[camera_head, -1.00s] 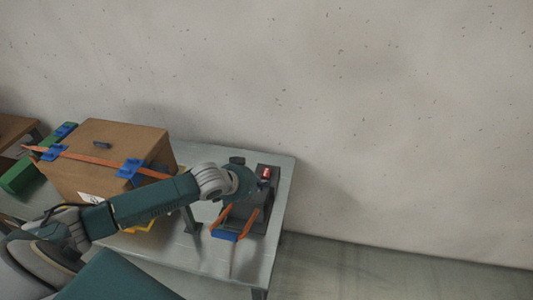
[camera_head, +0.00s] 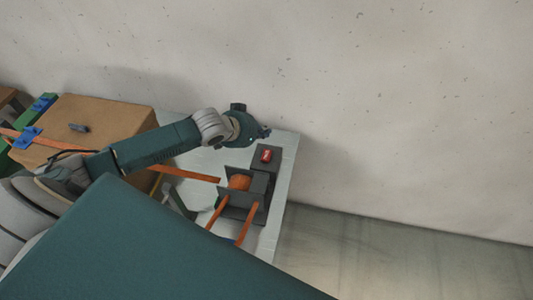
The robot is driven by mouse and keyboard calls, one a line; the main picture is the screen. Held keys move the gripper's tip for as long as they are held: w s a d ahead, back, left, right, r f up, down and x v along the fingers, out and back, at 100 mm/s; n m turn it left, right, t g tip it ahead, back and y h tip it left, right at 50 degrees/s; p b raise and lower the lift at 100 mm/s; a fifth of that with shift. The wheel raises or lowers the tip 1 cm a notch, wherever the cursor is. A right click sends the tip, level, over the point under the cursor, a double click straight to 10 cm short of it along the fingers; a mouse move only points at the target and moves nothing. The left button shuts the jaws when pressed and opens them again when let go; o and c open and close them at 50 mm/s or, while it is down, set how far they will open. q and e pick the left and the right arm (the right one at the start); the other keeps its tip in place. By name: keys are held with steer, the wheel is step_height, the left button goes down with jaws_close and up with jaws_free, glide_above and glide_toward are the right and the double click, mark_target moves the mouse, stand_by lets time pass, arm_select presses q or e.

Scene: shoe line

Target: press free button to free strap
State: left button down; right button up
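A small red button (camera_head: 266,155) sits on top of a dark device (camera_head: 259,178) near the right end of the light grey table. An orange strap (camera_head: 190,174) runs from the cardboard box side to the device, and orange strap ends hang down in front of it. My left gripper (camera_head: 264,131) is above and behind the device, a little beyond the red button in the picture, and apart from it as far as I can see. Its fingers are small and mostly hidden by the wrist, so their opening is unclear. My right gripper is out of view.
A plain wall is behind. The table's right strip (camera_head: 284,165) is bare.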

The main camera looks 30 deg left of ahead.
arm_select(q)
steer(key=f+b, duration=0.2)
steer(key=b, duration=0.6)
glide_above(264, 155)
step_height(264, 155, down, 6)
steer(key=shift+r, duration=0.15)
steer(key=shift+f, duration=0.6)
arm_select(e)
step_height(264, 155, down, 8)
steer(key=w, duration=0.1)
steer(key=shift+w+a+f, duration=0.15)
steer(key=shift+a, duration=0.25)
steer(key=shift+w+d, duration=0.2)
arm_select(q)
steer(key=shift+f, duration=0.35)
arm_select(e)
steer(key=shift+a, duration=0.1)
